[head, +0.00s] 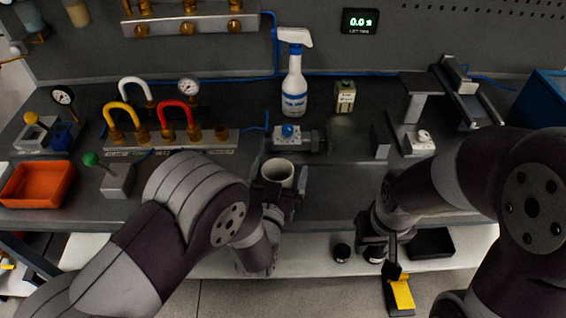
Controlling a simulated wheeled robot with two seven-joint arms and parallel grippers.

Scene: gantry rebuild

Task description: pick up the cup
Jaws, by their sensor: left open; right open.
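A white cup (278,170) stands upright near the front edge of the dark bench, its open top facing up. My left gripper (283,190) is open at the front of the cup, with a finger to each side of it. The lower part of the cup is hidden by my gripper and wrist, and I cannot tell whether the fingers touch it. My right gripper (384,258) is open and empty, low in front of the bench to the right, partly hidden by its own arm.
Behind the cup is a fixture with a blue knob (290,131), and a white spray bottle (294,88) stands farther back. A manifold with coloured hoses (175,140) and an orange tray (37,184) are left. Bench space right of the cup (340,190) is clear.

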